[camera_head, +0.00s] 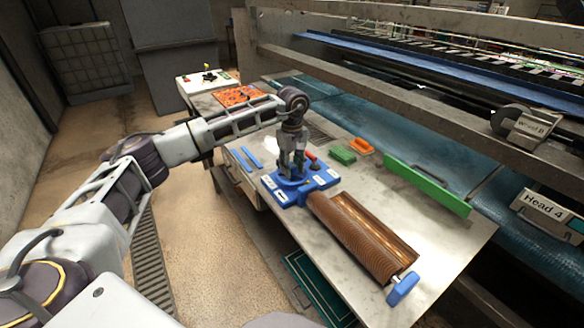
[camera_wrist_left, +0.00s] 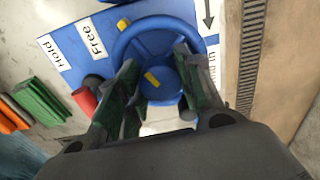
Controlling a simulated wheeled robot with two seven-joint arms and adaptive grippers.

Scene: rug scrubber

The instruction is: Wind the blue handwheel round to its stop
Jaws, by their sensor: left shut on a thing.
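The blue handwheel (camera_head: 280,182) lies flat on a blue base (camera_head: 326,178) on the bench. In the left wrist view its rim (camera_wrist_left: 150,27) curves round a blue hub with a yellow mark (camera_wrist_left: 151,78). My left gripper (camera_head: 291,168) points down into the wheel. Its fingers (camera_wrist_left: 158,88) stand on either side of the hub, inside the rim, shut on the wheel; the exact contact is partly hidden. A red-tipped lever (camera_head: 310,156), also seen in the left wrist view (camera_wrist_left: 86,99), stands beside the wheel near the labels "Hold" and "Free". My right gripper is not in view.
A copper-coloured ribbed roller (camera_head: 362,238) with a blue end handle (camera_head: 403,289) runs from the base along the bench (camera_head: 440,250). Green (camera_head: 342,155) and orange (camera_head: 361,146) blocks and a long green brush (camera_head: 428,186) lie behind. Machine beams border the far side.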

